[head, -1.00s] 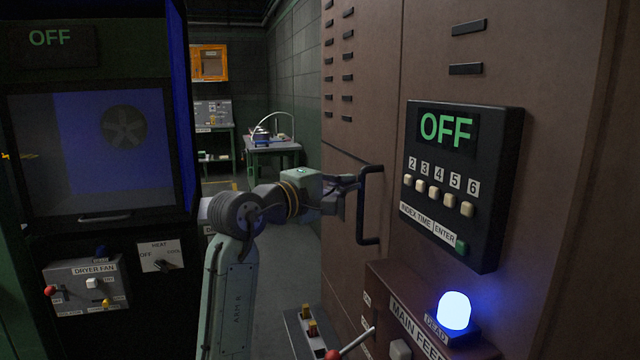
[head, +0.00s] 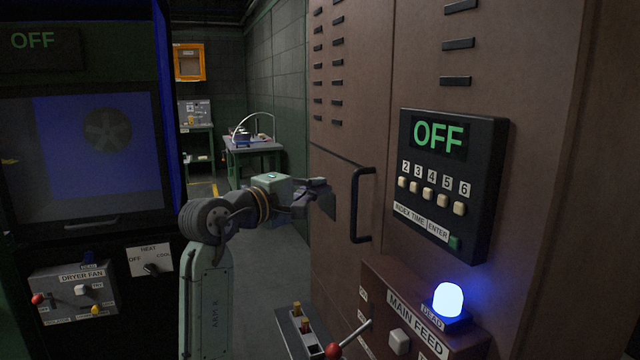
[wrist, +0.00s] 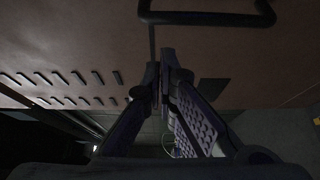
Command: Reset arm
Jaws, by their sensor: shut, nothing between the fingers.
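My gripper (head: 326,199) is in the middle of the head view, at the end of my raised arm. Its fingers point right, toward the brown cabinet door (head: 335,235). In the wrist view the fingers (wrist: 165,60) are closed together with nothing held between them. The black door handle (head: 357,205) is just right of the fingertips in the head view, with a gap between them. The handle also shows at the top of the wrist view (wrist: 205,18).
A black control panel (head: 447,185) reading OFF is on the cabinet. Below it is a main feed box (head: 410,315) with a glowing lamp (head: 448,300). A red-knobbed lever (head: 333,350) is at bottom centre. A dryer fan box (head: 75,290) is at left. Open floor and a table (head: 255,145) lie behind.

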